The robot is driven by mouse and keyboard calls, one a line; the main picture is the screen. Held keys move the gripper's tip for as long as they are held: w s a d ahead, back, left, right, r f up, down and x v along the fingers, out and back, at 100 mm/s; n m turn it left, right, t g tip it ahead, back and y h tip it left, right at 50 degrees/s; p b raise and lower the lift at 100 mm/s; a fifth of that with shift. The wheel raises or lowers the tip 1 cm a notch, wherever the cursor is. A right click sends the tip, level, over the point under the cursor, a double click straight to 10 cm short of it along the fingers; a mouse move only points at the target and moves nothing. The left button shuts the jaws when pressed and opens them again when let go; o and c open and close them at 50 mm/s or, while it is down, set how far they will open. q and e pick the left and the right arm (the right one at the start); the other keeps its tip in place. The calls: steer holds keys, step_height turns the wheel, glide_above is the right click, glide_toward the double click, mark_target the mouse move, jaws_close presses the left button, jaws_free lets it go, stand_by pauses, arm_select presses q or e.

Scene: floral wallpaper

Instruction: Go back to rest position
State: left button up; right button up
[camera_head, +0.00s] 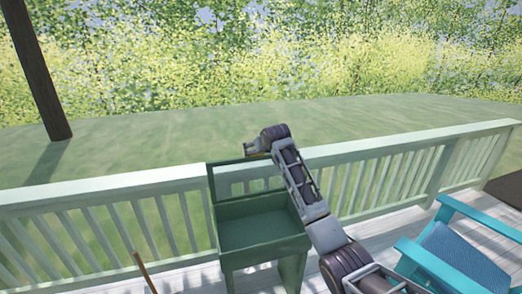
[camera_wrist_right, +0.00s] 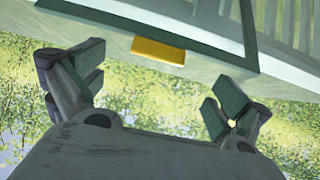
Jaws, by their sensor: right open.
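My right arm comes in from the lower right in the head view. Its gripper (camera_head: 256,148) is at the top edge of a green box-like stand (camera_head: 250,208) with an upright frame at its back. In the right wrist view my right gripper (camera_wrist_right: 155,88) has its two fingers wide apart, with nothing between them. A yellow block-like piece (camera_wrist_right: 158,50) on the green frame's edge lies just beyond the fingers; I cannot tell whether they touch it. My left gripper is not in view.
A pale green railing (camera_head: 110,187) runs behind the stand. A turquoise chair (camera_head: 450,255) stands at the lower right. A thin brown stick (camera_head: 144,272) rises at the bottom left. Lawn and trees lie beyond the railing.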

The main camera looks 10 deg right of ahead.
steer(key=shift+s+r, duration=0.15)
steer(key=shift+s, duration=0.1)
stand_by(0.3)
